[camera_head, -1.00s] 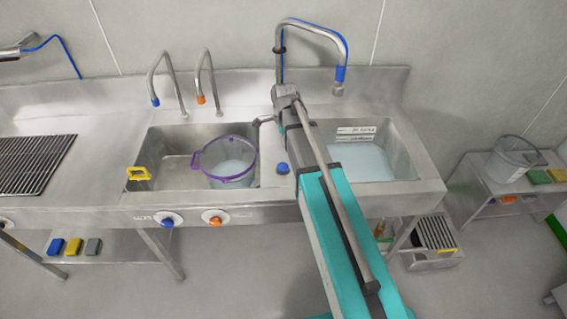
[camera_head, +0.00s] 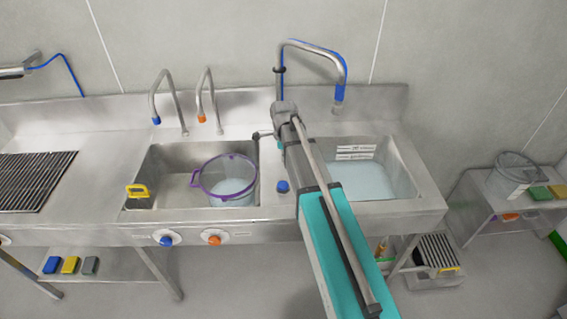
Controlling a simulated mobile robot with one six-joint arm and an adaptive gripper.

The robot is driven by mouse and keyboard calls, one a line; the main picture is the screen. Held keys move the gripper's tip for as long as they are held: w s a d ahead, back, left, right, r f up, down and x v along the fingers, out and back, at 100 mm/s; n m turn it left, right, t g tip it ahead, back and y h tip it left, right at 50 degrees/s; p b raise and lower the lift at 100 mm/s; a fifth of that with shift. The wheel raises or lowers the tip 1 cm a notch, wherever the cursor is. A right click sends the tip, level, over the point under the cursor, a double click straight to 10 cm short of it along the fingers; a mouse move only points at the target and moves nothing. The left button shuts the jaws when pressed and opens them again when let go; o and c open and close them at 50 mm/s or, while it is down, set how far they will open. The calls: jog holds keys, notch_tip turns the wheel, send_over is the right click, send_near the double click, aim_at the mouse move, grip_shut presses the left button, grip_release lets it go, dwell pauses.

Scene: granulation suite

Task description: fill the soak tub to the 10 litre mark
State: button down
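A clear tub with a purple rim (camera_head: 206,190) stands upright in the left basin and holds some pale water. Its level marks cannot be read here. Two curved taps stand behind that basin, one with a blue tip (camera_head: 156,121) and one with an orange tip (camera_head: 202,118). No stream shows from either. A blue knob (camera_head: 166,241) and an orange knob (camera_head: 214,240) sit on the front panel below. My arm reaches over the divider between the basins. My gripper (camera_head: 263,134) is a small dark shape near the left basin's back right corner; its fingers are unclear.
The right basin (camera_head: 402,165) holds pale water and has a label at its back. A tall tap with a blue hose (camera_head: 338,92) hangs above it. A yellow clip (camera_head: 138,191) sits on the left basin's edge. A clear bucket (camera_head: 512,174) stands on the right side table.

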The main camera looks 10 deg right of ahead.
aim_at(283, 186)
jog(key=shift+f+b, duration=6.55)
jog(key=shift+f, duration=0.2)
